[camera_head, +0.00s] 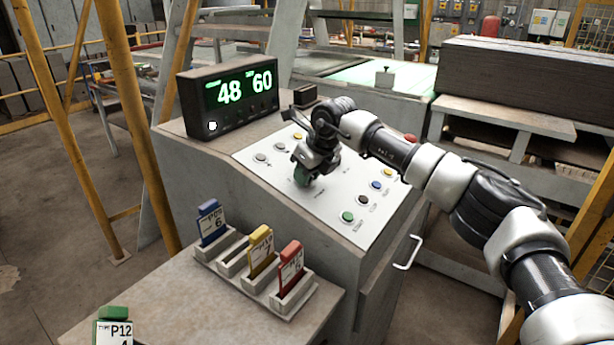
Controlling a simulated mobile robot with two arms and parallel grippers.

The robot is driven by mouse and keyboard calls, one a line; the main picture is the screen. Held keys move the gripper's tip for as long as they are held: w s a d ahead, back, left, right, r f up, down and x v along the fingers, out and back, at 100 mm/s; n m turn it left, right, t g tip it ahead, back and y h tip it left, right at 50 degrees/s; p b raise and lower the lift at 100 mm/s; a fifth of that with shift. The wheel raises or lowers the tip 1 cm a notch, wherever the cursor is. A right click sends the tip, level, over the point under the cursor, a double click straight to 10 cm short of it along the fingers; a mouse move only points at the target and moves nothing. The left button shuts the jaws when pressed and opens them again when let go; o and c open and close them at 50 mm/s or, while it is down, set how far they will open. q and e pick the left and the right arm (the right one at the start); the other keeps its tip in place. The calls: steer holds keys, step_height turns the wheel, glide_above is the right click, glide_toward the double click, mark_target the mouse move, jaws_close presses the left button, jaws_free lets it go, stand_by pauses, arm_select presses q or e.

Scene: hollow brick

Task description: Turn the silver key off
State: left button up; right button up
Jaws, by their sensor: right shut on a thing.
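My right gripper (305,168) reaches in from the right and points down at the white face of the control panel (282,196). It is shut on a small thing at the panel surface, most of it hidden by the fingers. This seems to be the silver key, as I see no silver key elsewhere; its angle cannot be told. A dark green part shows at the gripper's lower end. My left gripper is not in view.
A display (230,92) reading 48 and 60 stands behind the panel. Several buttons surround my gripper, including a green one (347,216). A tag rack (250,289) holds blue, yellow and red tags; a green-topped P12 tag (113,327) stands front left.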

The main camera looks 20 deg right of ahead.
steer(key=n, duration=0.3)
steer(key=shift+n, duration=0.4)
steer(key=shift+s+r+n+g+y, duration=0.1)
steer(key=shift+n+g+y, duration=0.3)
steer(key=shift+n, duration=1.6)
steer(key=o, duration=0.6)
steer(key=b+v, duration=0.2)
steer(key=v, duration=0.8)
steer(key=shift+s+d+r, duration=0.1)
steer(key=shift+d+r, duration=0.05)
steer(key=shift+r, duration=0.25)
